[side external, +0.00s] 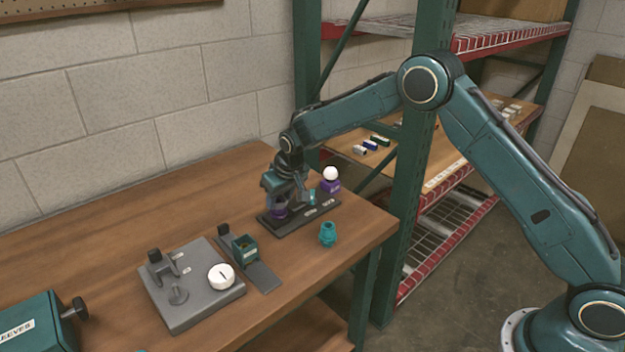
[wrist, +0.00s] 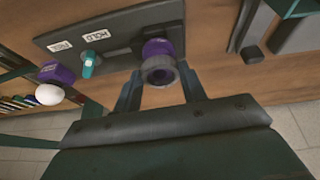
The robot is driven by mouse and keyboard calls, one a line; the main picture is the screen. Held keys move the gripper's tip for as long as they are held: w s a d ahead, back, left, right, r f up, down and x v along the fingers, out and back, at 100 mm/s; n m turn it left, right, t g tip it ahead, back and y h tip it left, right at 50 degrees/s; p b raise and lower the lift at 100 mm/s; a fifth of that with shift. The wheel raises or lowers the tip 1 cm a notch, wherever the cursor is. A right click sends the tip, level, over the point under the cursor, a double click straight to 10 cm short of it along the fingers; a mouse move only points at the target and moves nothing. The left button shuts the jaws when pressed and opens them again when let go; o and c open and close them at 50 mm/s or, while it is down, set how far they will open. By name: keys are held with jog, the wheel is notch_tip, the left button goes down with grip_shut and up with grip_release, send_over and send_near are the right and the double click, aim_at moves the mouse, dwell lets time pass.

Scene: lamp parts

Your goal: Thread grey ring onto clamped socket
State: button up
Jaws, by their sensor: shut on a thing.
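The purple socket (wrist: 157,47) sits in the clamp on a dark fixture plate (wrist: 118,18) labelled FREE and HOLD. The grey ring (wrist: 158,72) is at the socket's near end, lined up closely with it; I cannot tell how far it is threaded on. My gripper (wrist: 160,76) is shut on the ring, one finger on each side. In the side view my gripper (side external: 281,196) points down over the purple socket (side external: 278,211) at the left end of the fixture plate (side external: 296,217); the ring is hard to make out there. A teal clamp lever (wrist: 88,62) stands by the labels.
A white bulb (side external: 330,173) on a purple base stands behind the fixture. A teal part (side external: 328,234) stands near the table's right edge. A grey plate (side external: 193,290) with a white disc (side external: 221,276) and a small teal box (side external: 245,248) stand in front.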

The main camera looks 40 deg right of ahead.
jog(key=shift+w+d+g, duration=0.1)
jog(key=shift+g, duration=0.3)
jog(key=shift+r, duration=0.15)
jog(key=shift+r, duration=1.55)
jog(key=shift+r, duration=0.1)
jog(key=shift+r, duration=1.9)
jog(key=shift+f, duration=0.15)
jog(key=shift+f, duration=2.45)
jog(key=shift+f, duration=0.2)
jog(key=shift+f, duration=1.1)
